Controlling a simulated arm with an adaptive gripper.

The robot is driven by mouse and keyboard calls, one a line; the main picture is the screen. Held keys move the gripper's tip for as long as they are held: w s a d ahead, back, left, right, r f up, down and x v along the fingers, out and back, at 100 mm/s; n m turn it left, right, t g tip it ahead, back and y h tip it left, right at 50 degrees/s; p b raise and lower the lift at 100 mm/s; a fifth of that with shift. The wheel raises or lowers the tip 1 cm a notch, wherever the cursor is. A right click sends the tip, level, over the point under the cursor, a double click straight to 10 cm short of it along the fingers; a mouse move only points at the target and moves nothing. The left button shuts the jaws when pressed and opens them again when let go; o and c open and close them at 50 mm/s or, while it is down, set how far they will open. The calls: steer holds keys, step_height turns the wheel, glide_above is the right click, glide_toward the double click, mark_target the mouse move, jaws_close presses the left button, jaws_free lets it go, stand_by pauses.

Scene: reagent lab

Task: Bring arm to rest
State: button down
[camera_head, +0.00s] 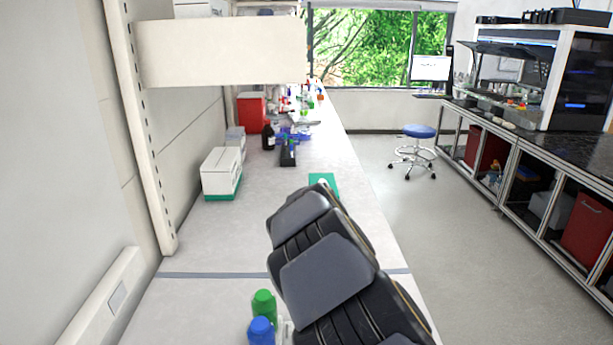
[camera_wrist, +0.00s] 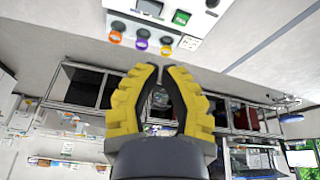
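My gripper (camera_wrist: 160,68) shows in the wrist view as two yellow and black fingers. Their tips come close together with only a narrow gap, and I see nothing held between them. The wrist view is turned over, with lab furniture behind the fingers and no object at the tips. In the head view my dark grey arm rises from the lower right over the bench (camera_head: 245,235). The gripper itself does not show there.
A green-capped bottle (camera_head: 264,304) and a blue-capped bottle (camera_head: 261,330) stand close left of my arm. A white box (camera_head: 221,171), a red container (camera_head: 251,112) and a green pad (camera_head: 324,182) are farther along. A shelf (camera_head: 220,52) hangs above the bench. The aisle floor is open at right.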

steer(key=s+d+r+n+y, duration=0.1)
steer(key=s+d+r+n, duration=0.2)
steer(key=s, duration=0.4)
steer(key=s+d+r+n, duration=0.1)
steer(key=s+r+n, duration=0.1)
steer(key=s+r, duration=0.4)
steer(key=s+a+n+g+y, duration=0.1)
steer(key=s+a+n, duration=0.1)
steer(key=s+n, duration=0.3)
steer(key=s+a+f+n+g+y, duration=0.1)
steer(key=s+n, duration=0.4)
steer(key=s, duration=0.8)
steer(key=shift+s+a+y, duration=0.2)
steer(key=shift+a+y, duration=0.3)
steer(key=shift+a, duration=0.3)
steer(key=shift+f, duration=0.1)
